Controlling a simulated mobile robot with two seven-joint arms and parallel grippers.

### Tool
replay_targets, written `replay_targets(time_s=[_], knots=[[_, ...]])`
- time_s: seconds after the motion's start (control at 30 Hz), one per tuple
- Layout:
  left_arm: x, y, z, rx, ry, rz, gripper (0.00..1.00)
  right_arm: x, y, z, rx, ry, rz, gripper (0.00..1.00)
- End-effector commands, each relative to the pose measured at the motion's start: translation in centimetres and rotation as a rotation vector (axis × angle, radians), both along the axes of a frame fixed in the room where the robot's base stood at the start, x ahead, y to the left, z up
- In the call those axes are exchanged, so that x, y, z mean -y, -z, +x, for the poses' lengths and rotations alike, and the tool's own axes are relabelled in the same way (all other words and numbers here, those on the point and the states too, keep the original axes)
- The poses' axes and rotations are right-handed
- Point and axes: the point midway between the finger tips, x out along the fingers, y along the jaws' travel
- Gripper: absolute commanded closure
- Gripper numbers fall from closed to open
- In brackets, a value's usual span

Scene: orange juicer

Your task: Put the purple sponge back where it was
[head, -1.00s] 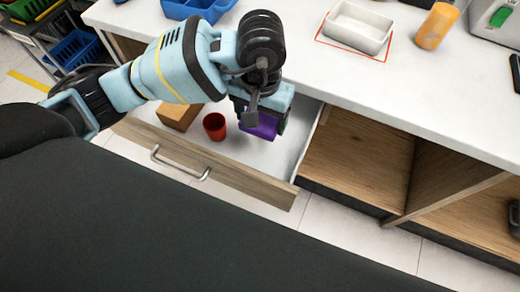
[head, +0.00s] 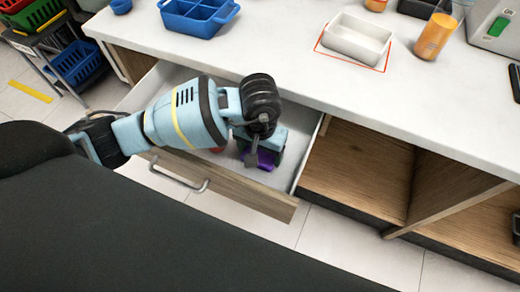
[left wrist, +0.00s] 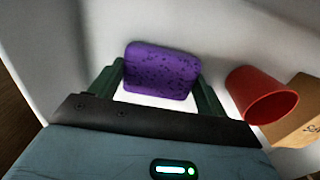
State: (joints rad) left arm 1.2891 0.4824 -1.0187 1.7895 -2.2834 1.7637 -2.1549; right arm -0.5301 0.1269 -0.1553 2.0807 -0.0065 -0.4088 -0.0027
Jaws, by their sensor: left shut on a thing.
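The purple sponge (left wrist: 161,72) is between the two green fingers of my left gripper (left wrist: 162,84) in the left wrist view. The gripper is shut on it. In the head view the sponge (head: 266,158) shows partly below my left gripper (head: 262,156), inside the open drawer (head: 290,160). I cannot tell whether the sponge touches the drawer floor. My right gripper is not in view.
A red cup (left wrist: 262,95) and a brown box (left wrist: 299,115) stand in the drawer beside the gripper. The white counter (head: 290,60) is behind, with a blue divided tray (head: 197,17) and a white bin (head: 356,40). An open shelf (head: 360,170) lies right of the drawer.

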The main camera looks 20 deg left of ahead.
Motion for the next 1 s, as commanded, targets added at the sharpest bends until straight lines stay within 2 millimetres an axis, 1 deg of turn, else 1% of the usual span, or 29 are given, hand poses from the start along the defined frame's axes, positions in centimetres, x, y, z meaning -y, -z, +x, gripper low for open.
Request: replay_targets(time_s=[0.23,0.37,0.4,0.57,0.87,0.97,1.0], knots=[[0.0,0.1,0.0,0.002,0.0,-0.001,0.45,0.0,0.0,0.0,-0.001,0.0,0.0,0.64],[0.0,0.5,0.0,0.002,0.001,0.0,0.45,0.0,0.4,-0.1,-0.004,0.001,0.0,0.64],[0.0,0.5,0.0,0.001,0.001,0.0,0.23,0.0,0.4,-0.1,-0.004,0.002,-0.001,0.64],[0.0,0.4,0.0,0.002,0.001,-0.001,0.02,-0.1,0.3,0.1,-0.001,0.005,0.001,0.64],[0.0,0.3,0.0,0.002,0.0,0.0,0.02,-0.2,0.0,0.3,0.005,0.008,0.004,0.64],[0.0,-0.2,0.1,0.003,0.0,-0.001,0.02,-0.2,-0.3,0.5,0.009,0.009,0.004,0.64],[0.0,-0.7,0.1,0.004,0.001,-0.001,0.02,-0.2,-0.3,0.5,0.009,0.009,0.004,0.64]])
